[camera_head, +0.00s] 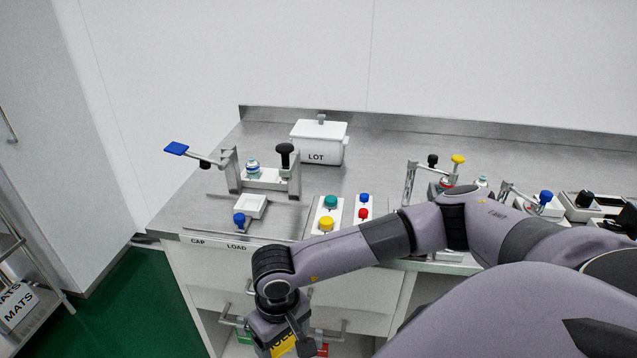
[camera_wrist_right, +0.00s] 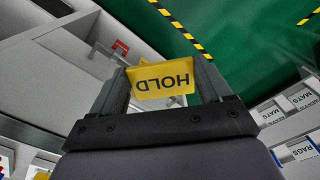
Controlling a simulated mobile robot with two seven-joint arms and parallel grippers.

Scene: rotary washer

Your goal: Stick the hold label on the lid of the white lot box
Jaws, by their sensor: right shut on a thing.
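The yellow hold label (camera_wrist_right: 160,80) is between the fingers of my right gripper (camera_wrist_right: 160,88), which is shut on it; its word HOLD reads upside down in the right wrist view. In the head view the label (camera_head: 283,345) shows partly at the bottom, below my right gripper (camera_head: 288,340), low in front of the bench. The white lot box (camera_head: 318,145) stands at the back of the steel bench, its lid (camera_head: 318,129) on, with a grey knob on top. The gripper is well apart from the box. My left gripper is not in view.
A clamp fixture with a blue paddle (camera_head: 176,148) and black knob (camera_head: 285,150) stands left of the box. Button panels (camera_head: 327,215) sit in front of it. More clamps (camera_head: 458,160) stand to the right. Bare bench (camera_head: 375,150) lies right of the box.

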